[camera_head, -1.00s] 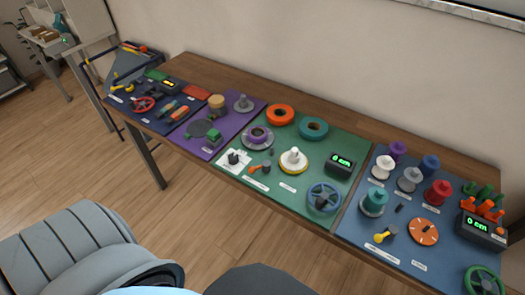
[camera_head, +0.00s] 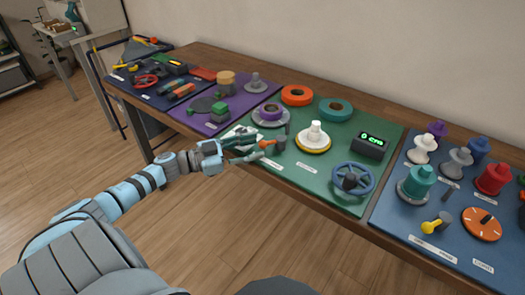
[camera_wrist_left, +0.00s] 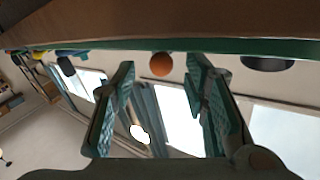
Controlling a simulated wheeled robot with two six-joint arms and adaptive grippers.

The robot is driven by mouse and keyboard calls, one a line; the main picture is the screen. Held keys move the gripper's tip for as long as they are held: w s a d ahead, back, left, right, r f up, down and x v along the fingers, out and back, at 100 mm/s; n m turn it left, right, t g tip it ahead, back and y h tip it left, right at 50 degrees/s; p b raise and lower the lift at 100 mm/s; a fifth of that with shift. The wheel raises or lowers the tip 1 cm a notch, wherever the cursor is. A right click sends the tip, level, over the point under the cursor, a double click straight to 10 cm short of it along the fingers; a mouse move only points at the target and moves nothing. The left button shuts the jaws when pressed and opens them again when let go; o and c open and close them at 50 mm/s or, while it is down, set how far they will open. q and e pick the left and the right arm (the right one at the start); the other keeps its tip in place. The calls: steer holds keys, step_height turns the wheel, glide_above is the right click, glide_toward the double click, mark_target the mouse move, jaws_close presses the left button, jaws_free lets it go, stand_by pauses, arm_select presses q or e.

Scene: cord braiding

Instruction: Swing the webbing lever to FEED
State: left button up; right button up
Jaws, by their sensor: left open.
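A small lever with an orange handle (camera_head: 267,143) sits near the front edge of the green panel (camera_head: 310,178). The labels are too small to read, so I cannot confirm it is the webbing lever or where FEED is. My left gripper (camera_head: 255,148) is open at this lever, reaching in from the left over the panel's front edge. In the left wrist view an orange round knob (camera_wrist_left: 161,64) shows between and beyond the spread fingers of the gripper (camera_wrist_left: 162,85). Nothing is held. The lever's base is partly hidden by the gripper. My right gripper is out of view.
A white spool on a yellow-rimmed base (camera_head: 314,138), a blue handwheel (camera_head: 353,180) and a display reading 0 cm (camera_head: 370,145) stand right of the lever. A purple roll (camera_head: 270,115) stands behind it. A blue panel (camera_head: 405,228) with a yellow lever (camera_head: 436,224) lies further right.

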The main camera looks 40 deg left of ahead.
mark_target(263, 143)
arm_select(q)
steer(key=x, duration=0.3)
steer(key=shift+w+d, duration=0.15)
steer(key=shift+w, duration=0.2)
